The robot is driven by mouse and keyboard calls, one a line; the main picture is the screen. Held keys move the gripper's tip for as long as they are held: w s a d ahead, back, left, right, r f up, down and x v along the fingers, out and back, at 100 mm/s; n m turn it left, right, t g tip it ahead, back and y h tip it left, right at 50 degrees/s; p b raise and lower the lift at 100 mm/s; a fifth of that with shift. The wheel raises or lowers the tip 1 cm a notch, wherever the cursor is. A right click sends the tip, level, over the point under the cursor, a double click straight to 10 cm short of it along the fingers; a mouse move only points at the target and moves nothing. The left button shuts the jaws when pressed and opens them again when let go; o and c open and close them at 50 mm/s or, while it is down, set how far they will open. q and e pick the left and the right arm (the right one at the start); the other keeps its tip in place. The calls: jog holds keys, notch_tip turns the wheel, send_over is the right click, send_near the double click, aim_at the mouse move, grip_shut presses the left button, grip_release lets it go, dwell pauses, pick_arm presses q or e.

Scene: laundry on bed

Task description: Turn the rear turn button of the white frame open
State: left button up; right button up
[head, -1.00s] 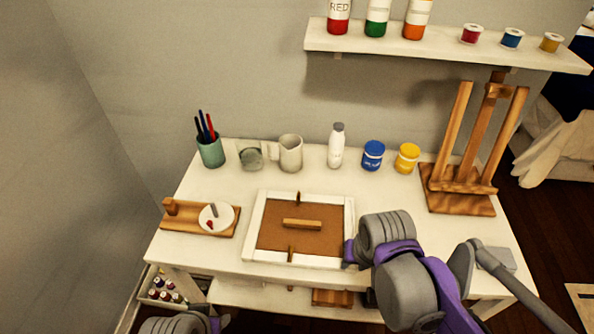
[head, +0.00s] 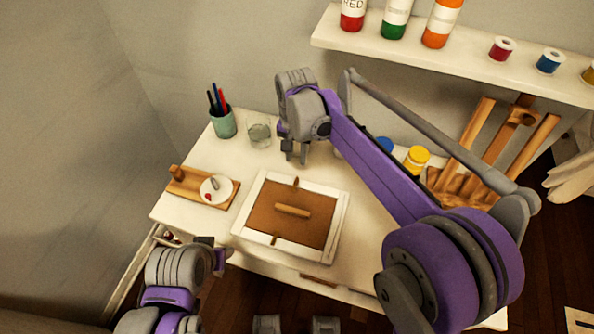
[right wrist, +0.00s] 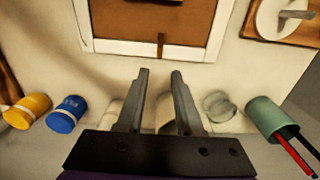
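The white frame (head: 340,222) lies flat on the table with a brown panel and a wooden bar inside. Its rear turn button (head: 296,182), a small brown strip, also shows in the right wrist view (right wrist: 161,45), pointing across the join from panel to white rim. The front turn button (head: 275,239) crosses the near rim. My right gripper (head: 295,155) is behind the frame's rear edge, fingers pointing down; in the right wrist view its fingers (right wrist: 160,73) are apart and empty, lined up with the rear button but short of it. My left gripper (head: 220,253) is at the table's front left; its fingers are unclear.
A green pen cup (head: 223,124) and a glass (head: 259,134) stand left of my right gripper. Blue (right wrist: 65,114) and yellow (head: 416,158) jars and an easel (head: 480,150) stand to the right. A wooden board (head: 183,186) with a white dish lies left of the frame.

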aim_at(296, 179)
notch_tip(296, 179, down, 10)
jog(key=shift+r+b, duration=0.25)
jog(key=shift+b, duration=0.1)
grip_shut()
dwell(1.4)
